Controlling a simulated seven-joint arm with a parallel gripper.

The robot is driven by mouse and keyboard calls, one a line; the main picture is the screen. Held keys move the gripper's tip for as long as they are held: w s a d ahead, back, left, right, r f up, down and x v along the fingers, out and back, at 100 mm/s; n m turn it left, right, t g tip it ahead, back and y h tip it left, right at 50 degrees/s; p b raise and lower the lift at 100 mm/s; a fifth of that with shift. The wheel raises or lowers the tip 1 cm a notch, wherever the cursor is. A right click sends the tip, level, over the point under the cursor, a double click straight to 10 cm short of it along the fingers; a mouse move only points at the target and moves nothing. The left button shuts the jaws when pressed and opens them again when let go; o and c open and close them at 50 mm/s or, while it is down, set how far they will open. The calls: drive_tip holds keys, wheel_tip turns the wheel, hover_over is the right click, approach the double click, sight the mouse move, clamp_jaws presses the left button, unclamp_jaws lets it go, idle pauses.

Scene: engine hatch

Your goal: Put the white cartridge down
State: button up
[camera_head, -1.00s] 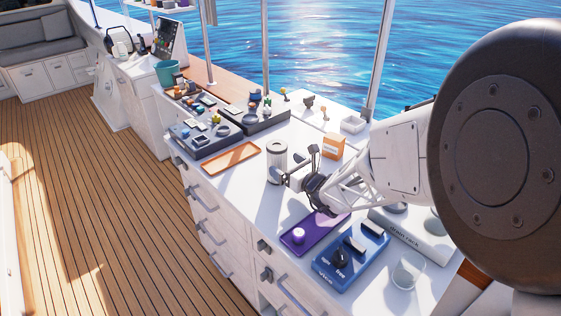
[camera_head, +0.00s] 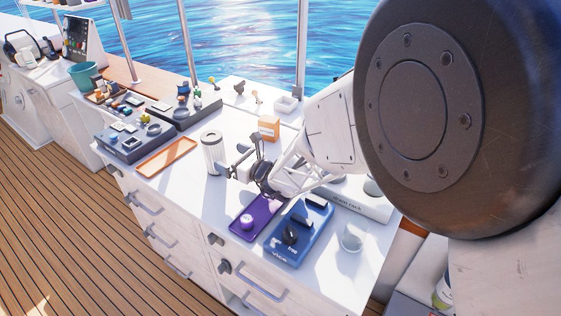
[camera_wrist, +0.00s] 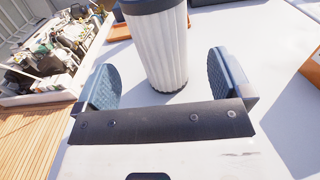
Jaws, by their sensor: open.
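The white cartridge (camera_head: 212,153) is a pleated white cylinder with a dark top rim. It stands upright on the white counter (camera_head: 190,193), to the right of the orange tray (camera_head: 167,158). In the wrist view the cartridge (camera_wrist: 158,50) stands just beyond my jaws, with its lower end between or just past the two blue pads. My gripper (camera_head: 227,160) is open, with its fingers apart on either side; it also shows in the wrist view (camera_wrist: 168,82). No contact between pads and cartridge shows.
A purple tray (camera_head: 264,220) with a purple-white knob lies below my arm. A blue block (camera_head: 312,222), a clear cup (camera_head: 353,237) and a white rack (camera_head: 372,205) stand to its right. An orange box (camera_head: 269,128) is behind. Grey trays of small parts (camera_head: 130,143) stand at left.

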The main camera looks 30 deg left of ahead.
idle(0.3)
drive_tip(key=w+d+r+n+g+h, duration=0.1)
drive_tip(key=d+r+n+h, duration=0.35)
drive_tip(key=d, duration=0.95)
drive_tip(key=d+r+n+g+h, duration=0.1)
drive_tip(key=d+r+n, duration=0.5)
drive_tip(key=d+r, duration=0.5)
drive_tip(key=s+d+n+t+h, duration=0.1)
drive_tip(key=s+d+h, duration=0.3)
drive_tip(key=d, duration=1.1)
drive_tip(key=s+d+r+n+t+h, duration=0.1)
drive_tip(key=s+d+n+h, duration=0.3)
drive_tip(key=d, duration=1.1)
drive_tip(key=s+d+n+t+h, duration=0.2)
drive_tip(key=s+d+h, duration=0.2)
drive_tip(key=d, duration=1.1)
drive_tip(key=s, duration=0.3)
drive_tip(key=shift+s+r+t+h, duration=0.25)
drive_tip(key=shift+r+t+h, duration=0.05)
drive_tip(key=shift+r+h, duration=0.05)
